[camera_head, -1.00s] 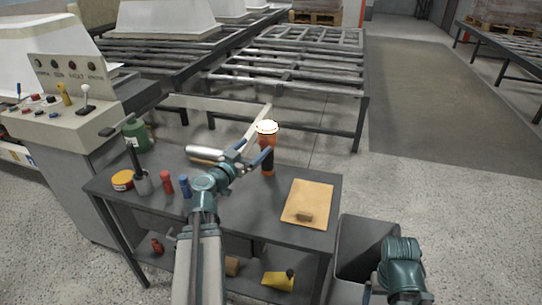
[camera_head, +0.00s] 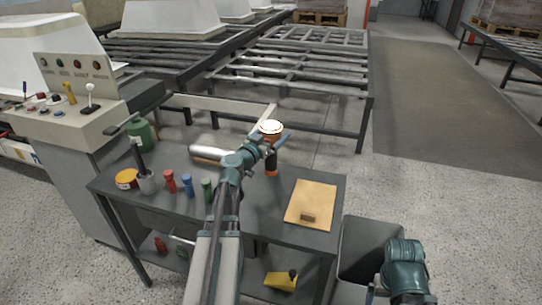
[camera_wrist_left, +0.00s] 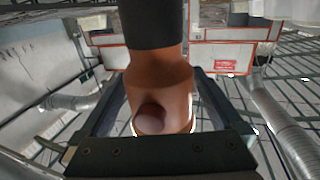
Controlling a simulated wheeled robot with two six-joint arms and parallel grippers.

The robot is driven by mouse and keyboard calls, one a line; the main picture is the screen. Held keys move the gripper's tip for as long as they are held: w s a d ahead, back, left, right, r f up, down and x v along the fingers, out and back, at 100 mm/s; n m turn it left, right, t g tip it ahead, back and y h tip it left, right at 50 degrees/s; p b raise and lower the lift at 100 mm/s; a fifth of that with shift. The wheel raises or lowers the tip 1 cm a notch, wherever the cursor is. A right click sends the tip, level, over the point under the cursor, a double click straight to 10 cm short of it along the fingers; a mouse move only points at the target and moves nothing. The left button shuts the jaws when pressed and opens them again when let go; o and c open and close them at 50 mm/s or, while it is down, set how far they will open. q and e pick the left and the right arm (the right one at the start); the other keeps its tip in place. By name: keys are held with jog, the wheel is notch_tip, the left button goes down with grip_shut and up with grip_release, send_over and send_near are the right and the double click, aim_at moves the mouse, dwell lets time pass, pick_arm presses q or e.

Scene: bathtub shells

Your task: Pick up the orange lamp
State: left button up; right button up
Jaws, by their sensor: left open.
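The orange lamp (camera_head: 271,158), with a glowing white-rimmed top and a dark lower part, stands upright near the far edge of the dark table. My left gripper (camera_head: 275,144) is at the lamp's upper part, with one finger showing on its right side. In the left wrist view the lamp (camera_wrist_left: 160,85) appears upside down between the two fingers, and my gripper (camera_wrist_left: 160,95) is open around it. Narrow gaps seem to show beside the lamp, though contact is hard to judge. My right gripper is not visible; only a teal part of that arm shows at the lower right.
A grey bin (camera_head: 366,250) stands at right.

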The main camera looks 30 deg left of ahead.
pick_arm(q)
jog(key=shift+w, duration=0.8)
jog(key=shift+c, duration=0.2)
grip_shut()
